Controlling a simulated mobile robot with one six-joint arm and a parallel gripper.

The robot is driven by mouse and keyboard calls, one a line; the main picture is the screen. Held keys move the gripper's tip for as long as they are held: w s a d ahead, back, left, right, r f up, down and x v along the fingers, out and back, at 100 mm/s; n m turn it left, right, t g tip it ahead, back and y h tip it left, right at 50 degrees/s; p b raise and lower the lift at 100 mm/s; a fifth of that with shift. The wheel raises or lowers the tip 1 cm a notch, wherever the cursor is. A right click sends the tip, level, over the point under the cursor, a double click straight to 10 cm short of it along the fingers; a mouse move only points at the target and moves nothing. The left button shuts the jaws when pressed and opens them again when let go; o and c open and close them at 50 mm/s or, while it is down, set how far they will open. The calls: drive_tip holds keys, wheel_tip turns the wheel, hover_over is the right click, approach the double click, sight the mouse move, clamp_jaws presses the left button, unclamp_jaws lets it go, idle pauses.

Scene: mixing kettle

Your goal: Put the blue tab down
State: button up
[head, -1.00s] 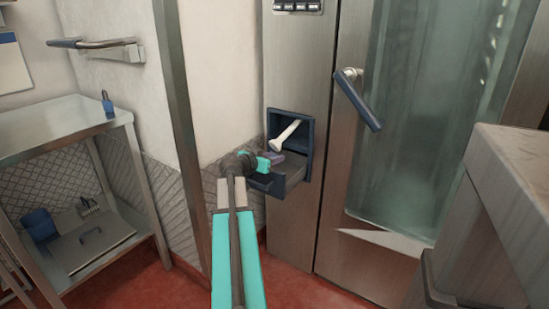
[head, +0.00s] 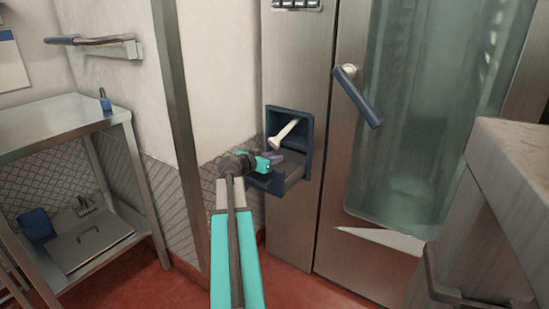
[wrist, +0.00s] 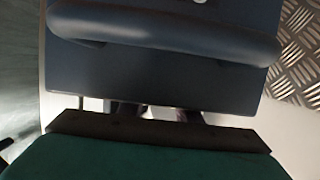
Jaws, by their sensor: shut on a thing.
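My gripper (head: 276,159) is at the mouth of a dark blue-framed recess in the steel panel, just above its pulled-out tray (head: 292,177). It is shut on a small bluish-purple piece that looks like the blue tab (head: 294,156). The arm and gripper hide part of the piece, and I cannot tell whether it touches the tray. In the wrist view, a dark blue front with a rounded bar (wrist: 165,32) fills the upper middle, and the fingertips are mostly hidden.
A white lever (head: 285,131) slants inside the recess, close above the gripper. A door with a blue handle (head: 358,97) is to the right. A steel shelf (head: 60,125) at left carries a small blue object (head: 104,99). A pale counter (head: 510,165) stands at right.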

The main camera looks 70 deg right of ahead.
drive_tip(key=shift+f, duration=0.1)
drive_tip(key=o, duration=1)
drive_tip(key=shift+r+p, duration=0.65)
drive_tip(key=shift+p, duration=0.3)
drive_tip(key=p+v, duration=0.1)
drive_tip(key=v, duration=1.1)
